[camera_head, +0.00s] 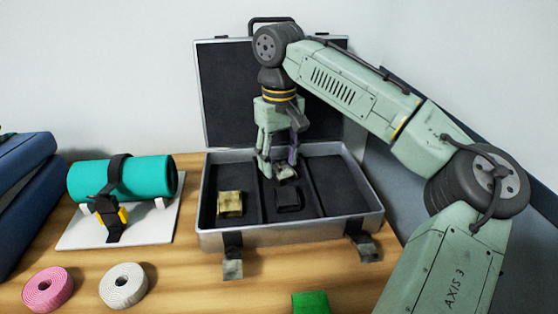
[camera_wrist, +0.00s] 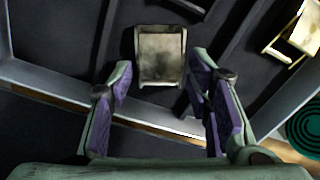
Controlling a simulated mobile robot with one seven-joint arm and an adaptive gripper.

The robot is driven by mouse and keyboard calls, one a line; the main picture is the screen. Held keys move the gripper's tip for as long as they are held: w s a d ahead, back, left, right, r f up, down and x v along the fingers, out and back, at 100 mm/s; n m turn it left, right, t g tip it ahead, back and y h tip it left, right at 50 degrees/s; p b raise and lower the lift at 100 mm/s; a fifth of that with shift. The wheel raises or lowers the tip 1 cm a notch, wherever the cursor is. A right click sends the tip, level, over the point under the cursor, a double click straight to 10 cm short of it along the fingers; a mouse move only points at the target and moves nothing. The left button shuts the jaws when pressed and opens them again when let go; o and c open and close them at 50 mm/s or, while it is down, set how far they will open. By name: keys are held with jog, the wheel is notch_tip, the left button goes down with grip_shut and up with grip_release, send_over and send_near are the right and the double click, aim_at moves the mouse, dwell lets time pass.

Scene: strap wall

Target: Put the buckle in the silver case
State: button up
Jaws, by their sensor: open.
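The silver case (camera_head: 300,238) stands open on the table, its dark lid raised against the wall and its tray split into three compartments. A worn grey metal buckle (camera_wrist: 160,55) lies in the middle compartment, toward the back; it also shows in the head view (camera_head: 286,172). My gripper (camera_head: 280,170) points down into the case above this buckle. Its purple-padded fingers (camera_wrist: 162,78) are open, one on each side, with visible gaps to the buckle. Whether the buckle rests fully flat on the floor is hard to tell.
A brass-coloured piece (camera_head: 230,204) lies in the left compartment and a black piece (camera_head: 289,201) in front of the grey buckle. The right compartment (camera_head: 338,187) is empty. A strapped teal roll (camera_head: 140,178), pink roll (camera_head: 47,289), white roll (camera_head: 123,286) and green block (camera_head: 310,303) are outside.

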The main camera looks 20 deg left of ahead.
aim_at(279, 165)
notch_tip(279, 165, up, 12)
jog(key=shift+f+p, duration=0.2)
jog(key=shift+p, duration=0.2)
jog(key=shift+c, duration=0.4)
dwell(0.8)
